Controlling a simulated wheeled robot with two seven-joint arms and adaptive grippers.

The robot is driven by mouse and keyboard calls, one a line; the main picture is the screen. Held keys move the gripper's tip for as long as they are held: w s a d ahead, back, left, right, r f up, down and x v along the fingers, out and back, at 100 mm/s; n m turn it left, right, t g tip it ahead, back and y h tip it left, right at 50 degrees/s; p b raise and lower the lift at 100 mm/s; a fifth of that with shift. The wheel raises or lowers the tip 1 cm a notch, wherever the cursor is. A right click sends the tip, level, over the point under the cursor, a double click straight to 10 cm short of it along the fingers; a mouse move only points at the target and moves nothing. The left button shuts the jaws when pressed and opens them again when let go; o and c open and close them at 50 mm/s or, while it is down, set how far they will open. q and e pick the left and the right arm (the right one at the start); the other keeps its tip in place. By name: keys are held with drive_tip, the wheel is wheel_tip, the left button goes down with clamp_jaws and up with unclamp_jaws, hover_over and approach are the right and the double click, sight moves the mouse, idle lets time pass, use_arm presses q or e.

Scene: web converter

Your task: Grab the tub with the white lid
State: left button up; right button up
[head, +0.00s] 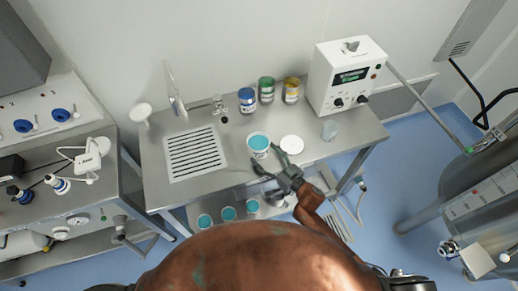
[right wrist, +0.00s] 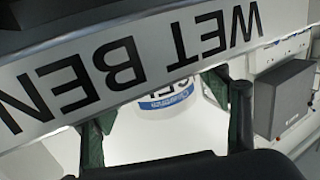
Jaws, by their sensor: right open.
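A round white lid (head: 291,145) shows from above on the steel bench; the body under it is hidden or too small to make out. A pale tub with a teal top (head: 258,143) stands just left of it. My right gripper (head: 268,163) is open in front of these two, its fingers spread near the teal-topped tub's front edge. In the right wrist view, the open fingers (right wrist: 166,125) flank a white surface with a blue-printed label (right wrist: 168,98), partly covered by a lettered strip; I cannot tell which tub it belongs to. My left gripper is not in view.
Jars with blue (head: 247,99), green (head: 266,89) and yellow (head: 291,90) colouring stand at the back. A white instrument box (head: 345,75) stands at right, with a clear beaker (head: 329,130) before it. A drain grille (head: 196,153) lies left. Several teal-topped tubs sit below.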

sight(251, 141)
drive_tip(key=o, duration=0.4)
drive_tip(key=x, duration=0.3)
drive_tip(key=shift+w+a, duration=0.1)
drive_tip(key=shift+w, duration=0.25)
drive_tip(key=shift+o, duration=0.2)
drive_tip(key=shift+c, duration=0.5)
drive_tip(key=shift+r, duration=0.1)
drive_tip(key=c, duration=1.5)
